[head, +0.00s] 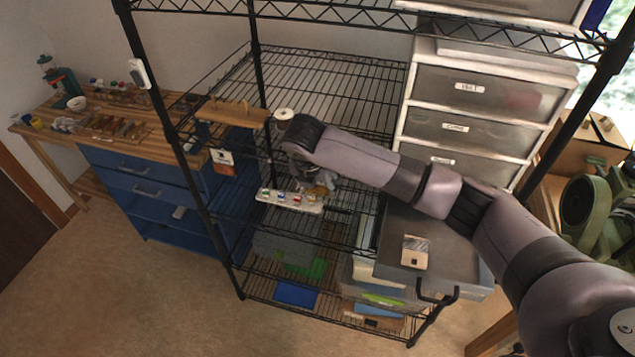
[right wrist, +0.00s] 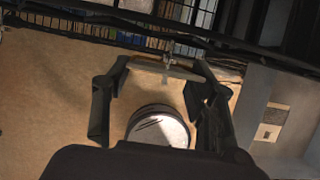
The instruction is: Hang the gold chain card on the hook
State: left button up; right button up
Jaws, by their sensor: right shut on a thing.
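My right gripper (head: 312,182) reaches in at the middle of the wire rack in the head view, mostly hidden by its own wrist. In the right wrist view the right gripper (right wrist: 163,70) has its fingers on either side of a thin pale-tan piece. I take this to be the gold chain card (right wrist: 152,67), seen nearly edge-on; its face is hidden. A gold-coloured patch of it shows beside the gripper in the head view (head: 325,181). A small metal piece, perhaps the hook (right wrist: 168,54), shows just beyond the card; whether they touch is unclear. My left gripper is not in view.
Black wire rack posts (head: 178,125) and shelves surround the arm. A white strip with coloured squares (head: 290,201) lies close below the gripper. A grey case (head: 455,265) bears a pale card (head: 415,252). White drawers (head: 475,125) stand right. Another card (head: 222,161) hangs at the left.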

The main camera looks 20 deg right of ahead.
jog(key=o, duration=1.3)
